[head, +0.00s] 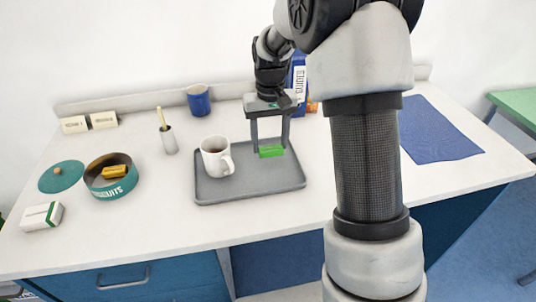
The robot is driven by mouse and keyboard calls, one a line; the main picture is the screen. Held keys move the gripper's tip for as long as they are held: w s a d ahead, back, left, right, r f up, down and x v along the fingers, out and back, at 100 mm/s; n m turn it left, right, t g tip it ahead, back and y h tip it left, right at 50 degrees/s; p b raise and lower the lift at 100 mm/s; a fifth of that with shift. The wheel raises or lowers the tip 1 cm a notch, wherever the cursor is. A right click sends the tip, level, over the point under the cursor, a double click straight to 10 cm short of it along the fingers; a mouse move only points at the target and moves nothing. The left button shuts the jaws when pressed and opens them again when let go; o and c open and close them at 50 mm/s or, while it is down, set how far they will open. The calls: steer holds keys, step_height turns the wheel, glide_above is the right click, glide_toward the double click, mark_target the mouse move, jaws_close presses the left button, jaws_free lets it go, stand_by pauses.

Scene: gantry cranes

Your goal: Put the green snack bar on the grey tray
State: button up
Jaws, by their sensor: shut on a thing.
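The green snack bar (271,151) is between the fingers of my gripper (270,146), which is shut on it. The bar is over the back right part of the grey tray (240,191). I cannot tell whether the bar touches the tray or is held just above it. The tray lies flat on the white counter. A white mug (216,157) stands on the tray's left part, to the left of my gripper.
A blue cup (199,100) and a small pot with a brush (169,139) stand behind and left of the tray. A round tin (111,184) and a white-green box (42,217) are at the left. A blue box (299,72) stands behind my gripper. A blue mat (437,130) lies right.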

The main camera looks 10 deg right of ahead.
mark_target(270, 152)
step_height(270, 152, down, 4)
steer(key=shift+f, duration=0.1)
steer(key=shift+f+b, duration=0.2)
steer(key=shift+b, duration=0.1)
steer(key=o, duration=1)
steer(key=shift+r, duration=0.15)
